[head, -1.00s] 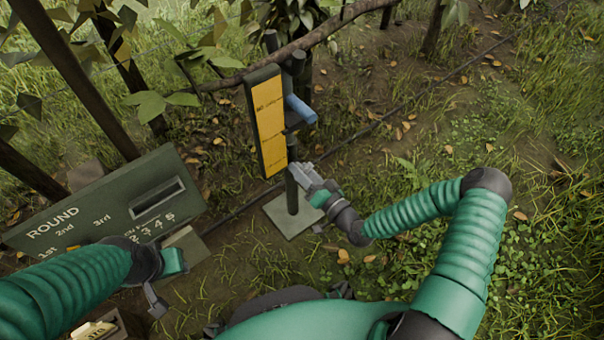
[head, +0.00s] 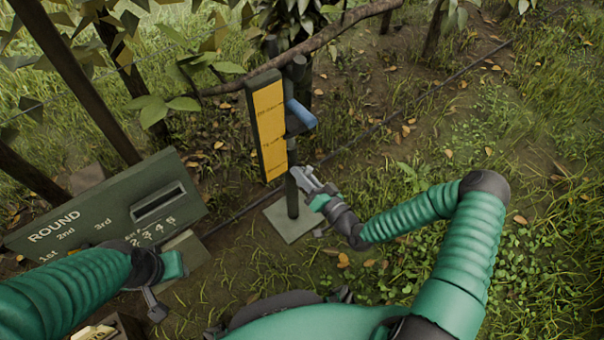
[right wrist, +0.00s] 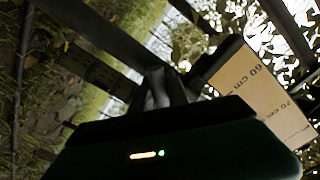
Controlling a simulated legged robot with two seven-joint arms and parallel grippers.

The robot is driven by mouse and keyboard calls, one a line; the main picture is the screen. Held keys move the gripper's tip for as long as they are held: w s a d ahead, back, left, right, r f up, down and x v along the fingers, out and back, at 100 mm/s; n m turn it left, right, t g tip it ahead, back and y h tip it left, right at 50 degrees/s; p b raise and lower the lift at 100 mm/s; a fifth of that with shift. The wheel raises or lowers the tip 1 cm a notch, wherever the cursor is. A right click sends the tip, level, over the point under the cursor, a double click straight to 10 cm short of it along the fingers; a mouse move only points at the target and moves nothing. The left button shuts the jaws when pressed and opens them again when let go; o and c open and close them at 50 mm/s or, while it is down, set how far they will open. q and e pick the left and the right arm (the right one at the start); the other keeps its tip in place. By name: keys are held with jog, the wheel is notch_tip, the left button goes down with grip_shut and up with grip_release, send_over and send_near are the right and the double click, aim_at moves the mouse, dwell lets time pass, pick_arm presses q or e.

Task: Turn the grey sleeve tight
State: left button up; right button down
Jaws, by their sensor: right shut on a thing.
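A dark post (head: 292,205) stands upright on a square plate and carries a tall yellow scale board (head: 271,128) with a dark frame. A blue handle (head: 301,113) sticks out to its right. My right gripper (head: 301,178) is shut at the post, just below the board's lower right corner. The grey sleeve is mostly hidden by the jaws there, and its tightness cannot be told. In the right wrist view the grey fingers (right wrist: 163,88) are close together in shadow, left of the board (right wrist: 258,92). My left gripper (head: 156,303) hangs low at left, away from the post; its opening is unclear.
A green sign (head: 110,205) reading ROUND, with a slot and numbers, stands at left. A branch (head: 310,45) crosses behind the board's top, with leaves and trunks around. A dark line runs along the ground. Grassy ground at right is open.

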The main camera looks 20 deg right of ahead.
jog(key=n+p, duration=0.4)
jog(key=shift+r+n, duration=0.1)
jog(key=shift+n, duration=0.3)
jog(key=n+p, duration=0.2)
jog(key=n, duration=0.1)
jog(key=shift+d, duration=0.1)
jog(key=shift+n+p, duration=0.75)
jog(key=shift+n, duration=0.45)
jog(key=shift+f, duration=0.2)
jog(key=c, duration=1.3)
grip_release()
jog(key=shift+o, duration=0.2)
jog(key=shift+s+r, duration=0.1)
